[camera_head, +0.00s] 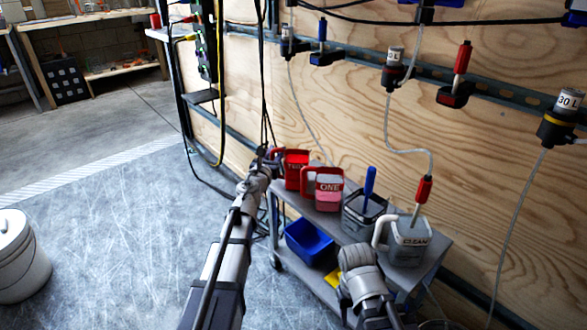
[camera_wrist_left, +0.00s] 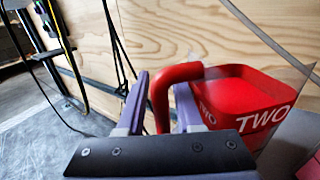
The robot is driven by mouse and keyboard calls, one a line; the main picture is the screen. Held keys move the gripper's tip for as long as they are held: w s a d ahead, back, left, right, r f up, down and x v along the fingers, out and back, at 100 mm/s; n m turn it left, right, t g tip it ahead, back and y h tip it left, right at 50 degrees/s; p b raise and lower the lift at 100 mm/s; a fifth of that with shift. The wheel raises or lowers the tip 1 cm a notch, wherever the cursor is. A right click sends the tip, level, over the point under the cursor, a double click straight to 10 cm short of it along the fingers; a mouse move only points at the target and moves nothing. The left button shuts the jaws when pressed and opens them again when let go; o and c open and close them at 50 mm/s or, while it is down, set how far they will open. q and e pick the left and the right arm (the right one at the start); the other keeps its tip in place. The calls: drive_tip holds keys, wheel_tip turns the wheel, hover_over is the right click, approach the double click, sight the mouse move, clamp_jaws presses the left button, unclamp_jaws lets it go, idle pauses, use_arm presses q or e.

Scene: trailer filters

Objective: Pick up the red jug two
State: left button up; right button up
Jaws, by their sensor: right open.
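Red jug two (camera_head: 293,170) stands at the far left end of the grey cart's top. In the left wrist view the jug (camera_wrist_left: 240,95) is red inside, with "TWO" in white on its rim and a thick red handle (camera_wrist_left: 160,97). My left gripper (camera_head: 272,156) is at the jug's handle side. Its two purple fingers (camera_wrist_left: 161,85) stand apart on either side of the handle, with a gap visible on the left. The jug's lower part is hidden. My right gripper (camera_head: 354,257) is over the cart's front edge, away from the jug; its fingers are hard to make out.
Jug one (camera_head: 327,190) stands close beside jug two. A dark container with a blue handle (camera_head: 366,205) and a "CLEAN" jug (camera_head: 408,245) follow to the right. A blue bin (camera_head: 309,243) is on the lower shelf. Hoses and cables hang along the plywood wall (camera_head: 340,100).

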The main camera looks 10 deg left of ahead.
use_arm(q)
drive_tip(key=shift+c, duration=0.3)
clamp_jaws()
idle(1.0)
